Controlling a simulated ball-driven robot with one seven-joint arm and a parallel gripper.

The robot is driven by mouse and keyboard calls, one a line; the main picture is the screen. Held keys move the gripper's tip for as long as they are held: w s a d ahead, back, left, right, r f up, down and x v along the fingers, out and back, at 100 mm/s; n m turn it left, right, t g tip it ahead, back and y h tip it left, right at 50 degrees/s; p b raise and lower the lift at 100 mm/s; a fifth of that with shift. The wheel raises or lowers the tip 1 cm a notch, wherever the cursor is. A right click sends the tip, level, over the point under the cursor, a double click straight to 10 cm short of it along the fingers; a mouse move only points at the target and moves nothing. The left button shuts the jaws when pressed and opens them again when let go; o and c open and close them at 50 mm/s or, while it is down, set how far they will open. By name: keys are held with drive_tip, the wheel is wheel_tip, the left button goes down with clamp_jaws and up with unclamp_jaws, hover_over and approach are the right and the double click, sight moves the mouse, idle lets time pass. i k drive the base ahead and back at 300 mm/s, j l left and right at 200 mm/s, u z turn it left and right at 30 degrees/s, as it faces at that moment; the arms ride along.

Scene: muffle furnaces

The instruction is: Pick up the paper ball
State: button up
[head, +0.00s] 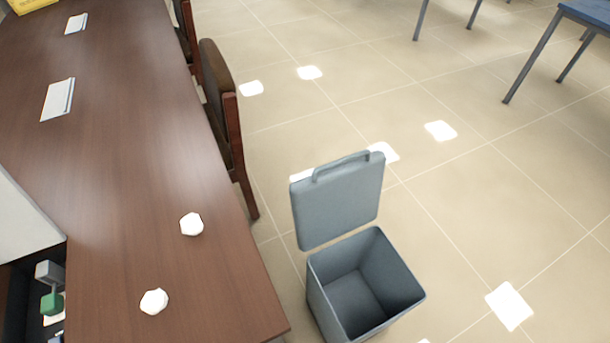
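A white crumpled paper ball (192,224) lies on the brown wooden table (130,150), near its right edge. A second white paper ball (154,301) lies on the same table, closer to the near end and a little to the left. The two balls are apart, and nothing touches either one. My gripper is not in view.
A grey bin (362,290) with its lid (338,200) raised stands on the tiled floor right of the table; its visible inside looks empty. Chairs (222,110) stand along the table's right side. White papers (58,99) lie farther back. A blue table (585,12) stands at upper right.

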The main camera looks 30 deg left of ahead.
sight(154, 302)
drive_tip(key=u, duration=1.6)
